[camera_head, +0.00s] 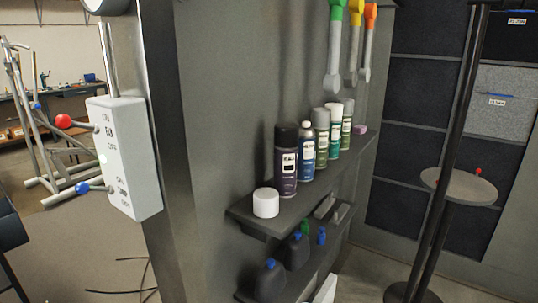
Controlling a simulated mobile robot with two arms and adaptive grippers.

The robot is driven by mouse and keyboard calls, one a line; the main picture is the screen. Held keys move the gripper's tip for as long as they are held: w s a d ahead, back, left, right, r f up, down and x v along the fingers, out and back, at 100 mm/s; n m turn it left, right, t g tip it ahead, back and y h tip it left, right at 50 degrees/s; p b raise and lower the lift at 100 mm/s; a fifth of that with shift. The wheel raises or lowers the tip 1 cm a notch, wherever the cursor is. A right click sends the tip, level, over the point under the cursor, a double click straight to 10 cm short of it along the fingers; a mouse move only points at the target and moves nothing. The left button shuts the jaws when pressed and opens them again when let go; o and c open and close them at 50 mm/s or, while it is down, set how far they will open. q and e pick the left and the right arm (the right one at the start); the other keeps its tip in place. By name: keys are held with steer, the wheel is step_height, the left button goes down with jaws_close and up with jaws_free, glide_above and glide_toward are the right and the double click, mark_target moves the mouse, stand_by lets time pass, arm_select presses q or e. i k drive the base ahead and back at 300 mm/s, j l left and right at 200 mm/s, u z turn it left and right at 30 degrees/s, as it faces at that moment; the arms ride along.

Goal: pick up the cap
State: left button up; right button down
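A white, short round cap (265,202) rests on the near left end of the upper dark shelf (300,205), close to the shelf's front edge. It stands apart from the row of spray cans behind it, and nothing covers it. Neither of my grippers can be made out in the head view.
Several spray cans, the nearest a dark one (286,165), line the shelf. Dark bottles (271,281) stand on the lower shelf. A white switch box (125,157) with red and blue knobs juts out left. A dark pole and round stand (459,186) are right.

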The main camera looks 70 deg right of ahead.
mark_target(266, 200)
steer(key=z, duration=2.4)
